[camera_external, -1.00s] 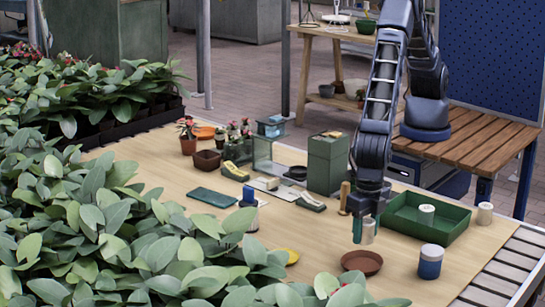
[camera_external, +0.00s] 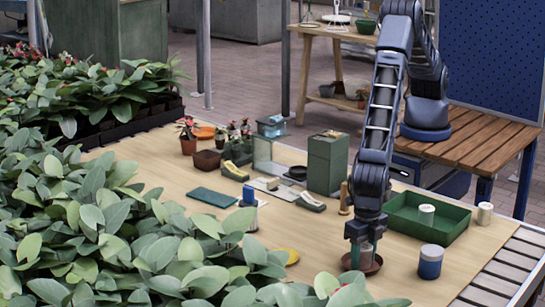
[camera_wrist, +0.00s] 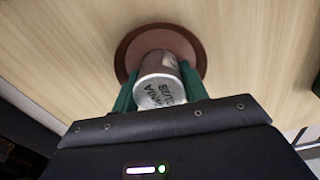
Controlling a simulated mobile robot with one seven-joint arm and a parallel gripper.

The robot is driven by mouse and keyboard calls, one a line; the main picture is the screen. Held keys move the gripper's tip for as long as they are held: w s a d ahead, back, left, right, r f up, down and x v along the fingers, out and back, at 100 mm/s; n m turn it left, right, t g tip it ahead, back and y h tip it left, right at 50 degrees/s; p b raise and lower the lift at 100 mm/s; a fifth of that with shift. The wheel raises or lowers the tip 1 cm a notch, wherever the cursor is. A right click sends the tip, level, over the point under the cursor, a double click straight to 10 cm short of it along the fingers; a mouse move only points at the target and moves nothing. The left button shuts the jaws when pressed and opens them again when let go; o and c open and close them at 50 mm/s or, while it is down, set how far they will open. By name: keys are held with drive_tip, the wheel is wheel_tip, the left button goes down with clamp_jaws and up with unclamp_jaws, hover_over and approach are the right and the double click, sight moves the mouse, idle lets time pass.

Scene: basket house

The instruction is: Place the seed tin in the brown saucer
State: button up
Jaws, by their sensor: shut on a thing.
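The seed tin is a small silvery cylinder with dark lettering on its top, seen in the wrist view (camera_wrist: 160,88) and, partly hidden, in the external view (camera_external: 366,255). My gripper (camera_external: 361,257) points down and its green fingers are shut on the tin's two sides. The brown saucer (camera_external: 374,267) is round and shallow. The tin is upright over the saucer, whose rim (camera_wrist: 130,45) shows around it in the wrist view. I cannot tell whether the tin's base touches the saucer.
A blue and white tin (camera_external: 430,262) stands right of the saucer. A green tray (camera_external: 455,236) holding a white tin (camera_external: 426,215) lies behind it. A yellow saucer (camera_external: 288,256) is to the left, near leafy plants (camera_external: 190,255). A wooden peg-like object (camera_external: 344,198) stands behind my gripper.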

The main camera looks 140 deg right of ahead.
sight(364, 246)
drive_tip(key=o, duration=0.7)
drive_tip(key=shift+f, duration=0.1)
wheel_tip(364, 246, up, 12)
drive_tip(key=shift+s+r, duration=0.15)
drive_tip(key=shift+r, duration=0.1)
drive_tip(key=s+d+r+m+t, duration=0.1)
drive_tip(key=s+d+r+m, duration=0.2)
drive_tip(key=s+d+r, duration=0.45)
drive_tip(key=s+d+r+m, duration=0.2)
drive_tip(key=s+d+r, duration=0.2)
drive_tip(key=s+r, duration=0.6)
drive_tip(key=s+d+r+m+t, duration=0.1)
drive_tip(key=s+d+r+m, duration=0.3)
drive_tip(key=r, duration=0.8)
drive_tip(key=s+d+m, duration=0.2)
drive_tip(key=s+d, duration=0.1)
drive_tip(key=s, duration=0.8)
drive_tip(key=s+d+r+m+t, duration=0.1)
drive_tip(key=s+d, duration=0.3)
drive_tip(key=s, duration=0.7)
drive_tip(key=s+d+m+t, duration=0.1)
drive_tip(key=s+d+m, duration=0.2)
drive_tip(key=s, duration=0.8)
drive_tip(key=shift+s+d+r+m, duration=0.2)
drive_tip(key=shift+d+r+m, duration=0.1)
drive_tip(key=shift+m, duration=0.3)
